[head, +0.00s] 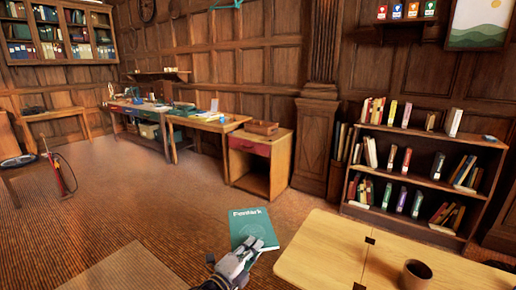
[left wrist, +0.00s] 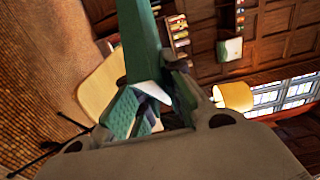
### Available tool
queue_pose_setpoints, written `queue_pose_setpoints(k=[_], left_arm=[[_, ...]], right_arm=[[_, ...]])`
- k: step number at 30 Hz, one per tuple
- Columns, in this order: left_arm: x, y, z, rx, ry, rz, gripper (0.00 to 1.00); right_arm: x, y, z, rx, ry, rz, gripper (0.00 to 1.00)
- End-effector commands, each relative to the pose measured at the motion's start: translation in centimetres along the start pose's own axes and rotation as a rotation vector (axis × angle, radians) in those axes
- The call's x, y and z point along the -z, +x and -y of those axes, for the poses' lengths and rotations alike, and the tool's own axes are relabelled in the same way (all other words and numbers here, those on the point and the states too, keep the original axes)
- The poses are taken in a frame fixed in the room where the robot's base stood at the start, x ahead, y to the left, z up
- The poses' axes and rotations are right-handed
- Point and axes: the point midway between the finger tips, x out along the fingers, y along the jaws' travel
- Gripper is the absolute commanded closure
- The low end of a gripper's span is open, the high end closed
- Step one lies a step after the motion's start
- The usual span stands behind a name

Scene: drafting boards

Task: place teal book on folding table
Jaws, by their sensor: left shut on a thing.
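The teal book (head: 250,226) is held up by my left gripper (head: 246,252), with its titled cover facing the head camera. In the left wrist view the teal book (left wrist: 138,38) stands edge-on between the fingers of my left gripper (left wrist: 152,88), which is shut on it. The folding table (head: 318,250) has a pale wood top with dark hinges, at the lower right of the head view. The book appears just left of the table's edge, over the floor in the picture. A pale top, seemingly the same table (left wrist: 98,92), shows behind the book. My right gripper is not in view.
A dark brown cup (head: 416,272) stands on the right part of the folding table; the table's left part is bare. A bookcase (head: 425,183) stands behind it. A desk with a red drawer (head: 250,147) stands at the wall. Open floor lies to the left.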

Motion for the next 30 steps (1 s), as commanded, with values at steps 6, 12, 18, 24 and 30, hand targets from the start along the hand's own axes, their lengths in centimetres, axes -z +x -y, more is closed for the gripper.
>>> queue_pose_setpoints(k=[6, 12, 18, 24, 30], left_arm=[[-1.5, -1.1, 0.4, 0.001, -0.003, 0.061, 1.0], [-3.0, -2.1, 0.5, 0.0, -0.003, 0.118, 1.0], [-4.5, -3.3, 0.6, 0.0, -0.002, 0.179, 1.0], [-6.1, -4.7, 0.8, 0.0, -0.003, 0.242, 1.0], [-7.8, -6.4, 0.9, 0.0, -0.002, 0.312, 1.0]], right_arm=[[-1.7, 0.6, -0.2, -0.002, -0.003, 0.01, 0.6], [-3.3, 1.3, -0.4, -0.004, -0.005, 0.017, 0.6], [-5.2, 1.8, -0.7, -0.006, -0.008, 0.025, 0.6], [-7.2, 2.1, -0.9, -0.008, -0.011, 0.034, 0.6], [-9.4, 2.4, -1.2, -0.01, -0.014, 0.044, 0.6]])
